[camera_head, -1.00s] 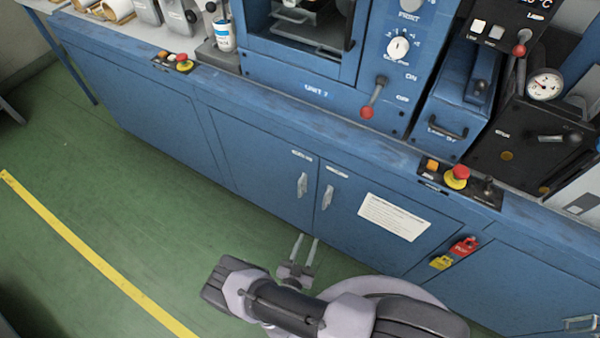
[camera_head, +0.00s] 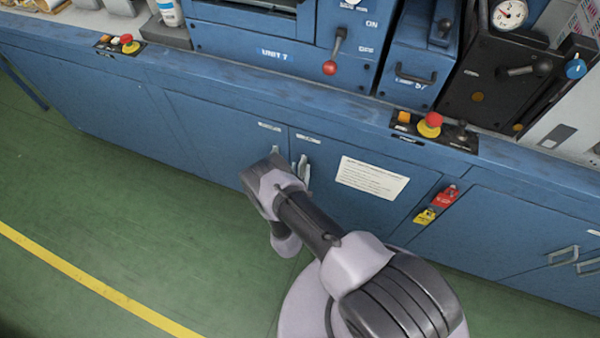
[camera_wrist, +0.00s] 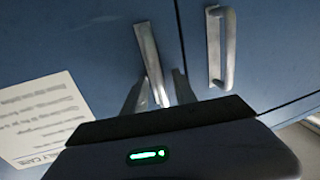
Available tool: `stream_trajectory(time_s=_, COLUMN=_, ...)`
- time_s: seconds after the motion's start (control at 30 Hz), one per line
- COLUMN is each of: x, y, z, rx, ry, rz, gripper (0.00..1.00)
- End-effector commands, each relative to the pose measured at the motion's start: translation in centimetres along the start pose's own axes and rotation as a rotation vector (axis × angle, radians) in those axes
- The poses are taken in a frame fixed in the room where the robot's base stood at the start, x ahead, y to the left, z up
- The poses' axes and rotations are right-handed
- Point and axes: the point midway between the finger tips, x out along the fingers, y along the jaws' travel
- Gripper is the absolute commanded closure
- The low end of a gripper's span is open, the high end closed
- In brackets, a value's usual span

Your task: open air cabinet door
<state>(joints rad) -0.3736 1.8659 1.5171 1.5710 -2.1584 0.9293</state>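Two blue cabinet doors meet at a seam under the counter: a left door (camera_head: 222,130) and a right door (camera_head: 335,218). Each has a pale upright bar handle and a small label too small to read. The right door's handle (camera_wrist: 149,58), on the side of the white notice, runs down between the fingers of my gripper (camera_wrist: 159,92) in the wrist view. The fingers are apart, one on each side of it; I cannot tell whether they touch it. The left door's handle (camera_wrist: 228,48) is free beside them. Both doors look shut.
A white notice (camera_head: 371,180) is on the right door. Red (camera_head: 446,196) and yellow (camera_head: 425,216) tags hang right of it. A control box with a red button (camera_head: 429,125) sits on the counter edge above. Green floor (camera_head: 130,220) in front is clear.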

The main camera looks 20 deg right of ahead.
Motion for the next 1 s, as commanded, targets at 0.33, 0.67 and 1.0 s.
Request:
stream_trajectory(time_s=0.33, x=-0.05, y=-0.01, z=-0.03, rx=0.0, ry=0.0, rz=0.0, gripper=1.0)
stream_trajectory(time_s=0.67, x=-0.07, y=0.0, z=-0.01, rx=0.0, ry=0.0, rz=0.0, gripper=1.0)
stream_trajectory(time_s=1.0, x=-0.08, y=0.01, z=0.01, rx=0.0, ry=-0.001, rz=0.001, gripper=1.0)
